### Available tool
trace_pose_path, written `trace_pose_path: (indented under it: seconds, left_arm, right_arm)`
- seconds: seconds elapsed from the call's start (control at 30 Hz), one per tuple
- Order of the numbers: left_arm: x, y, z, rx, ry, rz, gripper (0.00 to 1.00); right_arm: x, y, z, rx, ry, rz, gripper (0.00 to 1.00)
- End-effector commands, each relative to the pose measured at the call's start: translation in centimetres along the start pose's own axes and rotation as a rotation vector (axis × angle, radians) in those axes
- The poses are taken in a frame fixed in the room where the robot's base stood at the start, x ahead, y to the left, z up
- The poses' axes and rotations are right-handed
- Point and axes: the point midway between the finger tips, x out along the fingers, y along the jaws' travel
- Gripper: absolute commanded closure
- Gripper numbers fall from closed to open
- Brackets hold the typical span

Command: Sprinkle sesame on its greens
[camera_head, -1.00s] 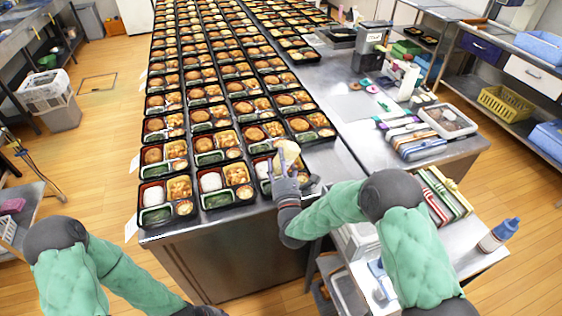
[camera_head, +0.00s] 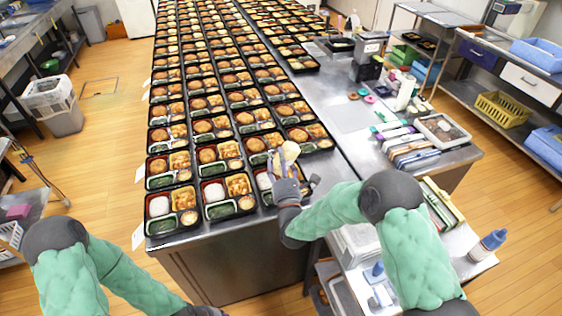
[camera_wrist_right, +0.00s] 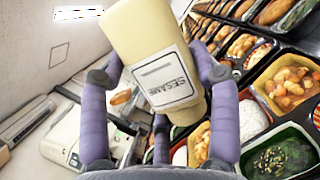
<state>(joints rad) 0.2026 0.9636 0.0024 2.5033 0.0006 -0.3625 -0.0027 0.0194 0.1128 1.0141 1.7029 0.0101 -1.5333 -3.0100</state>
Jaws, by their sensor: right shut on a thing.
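My right gripper (camera_head: 288,172) is shut on the sesame bottle (camera_head: 291,151), a pale yellow bottle held tilted above the near row of trays. In the right wrist view the bottle (camera_wrist_right: 155,55) shows a white label reading SESAME, and the fingers (camera_wrist_right: 155,95) stand on both sides of it. Dark greens (camera_wrist_right: 282,152) with small specks on them lie in a compartment at the lower right of that view, beside the bottle and apart from it. Other greens (camera_head: 159,226) show in the near-left tray. My gripper partly hides the tray under it.
Rows of bento trays cover the long steel table (camera_head: 225,245), whose front edge is bare. A side counter holds a grey tray (camera_head: 441,129) and several coloured packets. A blue-capped bottle (camera_head: 487,245) stands at the lower right. The floor at left is mostly free.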

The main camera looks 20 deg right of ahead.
Motion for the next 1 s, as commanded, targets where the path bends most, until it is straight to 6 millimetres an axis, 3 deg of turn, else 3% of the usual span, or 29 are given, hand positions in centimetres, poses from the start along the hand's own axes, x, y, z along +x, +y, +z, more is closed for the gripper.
trace_pose_path:
  seconds: [0.2, 0.57, 1.0]
  left_arm:
    - [-2.4, 0.8, 0.1, 0.0, 0.0, 0.0, 0.6]
    - [-2.4, 0.8, 0.1, 0.0, 0.0, 0.0, 0.6]
    - [-3.9, 1.4, 0.2, 0.0, 0.0, 0.0, 0.6]
  right_arm:
    - [0.6, 1.2, 2.2, 0.0, -0.001, 0.0, 0.44]
    - [0.6, 1.2, 2.2, 0.009, 0.0, -0.002, 0.44]
    - [0.9, 1.8, 3.2, 0.509, 0.015, -0.152, 0.44]
